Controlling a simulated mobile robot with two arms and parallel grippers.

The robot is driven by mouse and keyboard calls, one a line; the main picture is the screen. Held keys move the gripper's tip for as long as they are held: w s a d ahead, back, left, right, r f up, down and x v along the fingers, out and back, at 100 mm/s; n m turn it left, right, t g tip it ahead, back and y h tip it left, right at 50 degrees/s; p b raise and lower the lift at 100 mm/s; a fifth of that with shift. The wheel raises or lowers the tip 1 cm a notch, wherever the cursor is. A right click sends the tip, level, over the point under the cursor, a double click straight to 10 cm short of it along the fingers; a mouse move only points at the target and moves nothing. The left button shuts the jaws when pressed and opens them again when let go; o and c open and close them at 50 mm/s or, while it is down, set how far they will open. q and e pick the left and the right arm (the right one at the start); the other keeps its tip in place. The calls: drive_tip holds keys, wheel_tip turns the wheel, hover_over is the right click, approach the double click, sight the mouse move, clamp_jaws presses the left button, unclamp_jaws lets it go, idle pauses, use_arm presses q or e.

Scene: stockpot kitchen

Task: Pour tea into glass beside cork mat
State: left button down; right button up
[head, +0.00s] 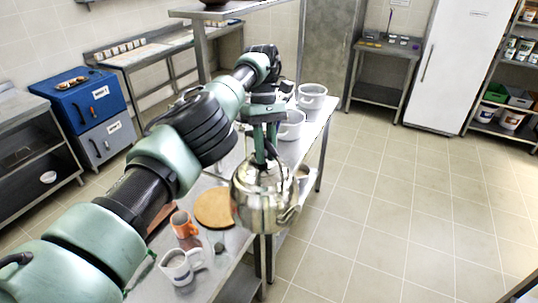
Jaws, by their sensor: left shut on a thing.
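My left gripper (262,150) is shut on a shiny metal teapot (262,205). The teapot hangs in the air in front of the steel table and looks roughly upright. Its spout side is hard to make out. A round cork mat (212,209) lies on the table just left of the teapot, partly hidden by it. I cannot clearly make out a glass beside the mat; a small dark green thing stands in front of it. My right gripper is not in view.
An orange mug (182,224) stands left of the mat, and a white mug (177,267) stands nearer. White pots (312,97) stand at the table's far end. My left arm hides much of the table. The tiled floor to the right is clear.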

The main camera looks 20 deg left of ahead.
use_arm(q)
drive_tip(key=shift+a+r, duration=0.35)
drive_tip(key=shift+r, duration=0.1)
drive_tip(key=shift+s+a+r+m+y, duration=0.2)
drive_tip(key=shift+a+m+y, duration=0.1)
drive_tip(key=shift+a+m, duration=0.25)
drive_tip(key=shift+a+r+m, duration=0.1)
drive_tip(key=shift+a+m, duration=0.05)
drive_tip(key=shift+m, duration=0.3)
drive_tip(key=shift+s+m+y, duration=0.1)
drive_tip(key=shift+m+y, duration=0.2)
drive_tip(key=shift+m, duration=0.5)
drive_tip(key=shift+s, duration=0.1)
